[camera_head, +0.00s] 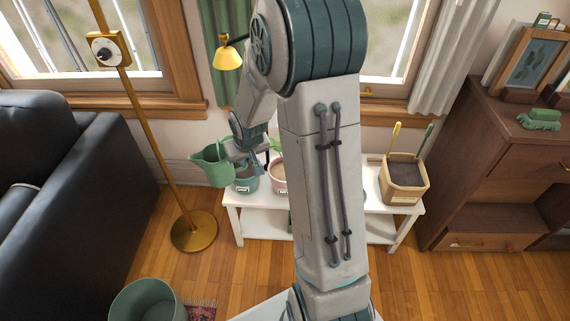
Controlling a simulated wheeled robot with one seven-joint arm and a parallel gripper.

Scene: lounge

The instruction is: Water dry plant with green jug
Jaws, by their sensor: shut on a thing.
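The green jug (212,166) is at the left end of the white bench, above its top and tilted, with its spout toward the left. My gripper (243,154) is at the jug's right side, shut on it; the fingers are small and partly hidden. A grey-green pot (246,182) with a white label stands on the bench just under and right of the jug. A pink pot (278,176) stands beside it, partly behind my arm. I cannot tell which pot holds the dry plant; my arm hides the middle of the bench.
The white bench (262,224) stands below the window. A wooden planter (404,180) with dark soil and two upright tools is at its right end. A brass floor lamp (194,231), black sofa (70,190), green bin (147,301) and brown cabinet (500,170) surround the open wood floor.

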